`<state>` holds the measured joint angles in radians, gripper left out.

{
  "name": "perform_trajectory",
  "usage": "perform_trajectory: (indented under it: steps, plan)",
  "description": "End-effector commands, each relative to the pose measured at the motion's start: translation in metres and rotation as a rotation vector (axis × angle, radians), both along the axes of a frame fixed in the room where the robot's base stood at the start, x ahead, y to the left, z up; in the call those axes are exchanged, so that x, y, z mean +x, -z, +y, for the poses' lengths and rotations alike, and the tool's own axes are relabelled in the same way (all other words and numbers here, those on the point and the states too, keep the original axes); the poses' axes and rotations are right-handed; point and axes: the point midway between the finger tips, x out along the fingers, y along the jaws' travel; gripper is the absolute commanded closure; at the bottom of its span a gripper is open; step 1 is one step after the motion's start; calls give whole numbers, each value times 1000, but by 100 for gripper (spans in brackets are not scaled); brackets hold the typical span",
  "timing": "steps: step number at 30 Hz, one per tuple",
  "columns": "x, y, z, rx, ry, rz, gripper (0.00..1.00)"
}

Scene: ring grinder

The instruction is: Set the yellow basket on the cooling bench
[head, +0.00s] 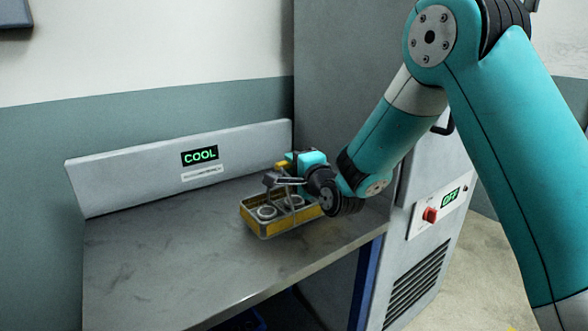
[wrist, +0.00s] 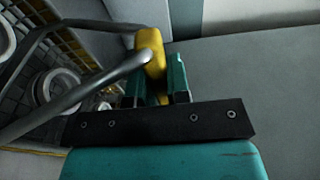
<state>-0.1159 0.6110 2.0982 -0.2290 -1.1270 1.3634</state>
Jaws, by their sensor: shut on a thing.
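The yellow basket (head: 262,226) is a shallow wire-floored tray with yellow sides and a grey frame handle. Several grey rings lie in it; one ring (wrist: 58,87) shows in the wrist view. My gripper (head: 284,168) is shut on the yellow grip at the top of the handle, and the grip (wrist: 151,58) sits between the fingers in the wrist view. The basket is over the right part of the grey cooling bench (head: 150,258), close to its top. I cannot tell whether its underside touches the bench.
The bench has a raised back panel with a green COOL sign (head: 199,156). A grey cabinet with a red knob (head: 430,215) and a green-lit OFF display (head: 450,196) stands right of the bench. The left and middle of the bench top are clear.

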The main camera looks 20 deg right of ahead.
Motion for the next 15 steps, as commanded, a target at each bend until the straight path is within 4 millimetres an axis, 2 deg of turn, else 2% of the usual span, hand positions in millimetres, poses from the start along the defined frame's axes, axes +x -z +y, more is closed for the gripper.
perform_trajectory:
  steps: [2, 14, 15]
  plan:
    - [0, 9, 0, 2, 1, -4, 100]
    - [0, 14, 0, 1, 1, -6, 100]
    - [0, 14, 0, 0, 1, -2, 74]
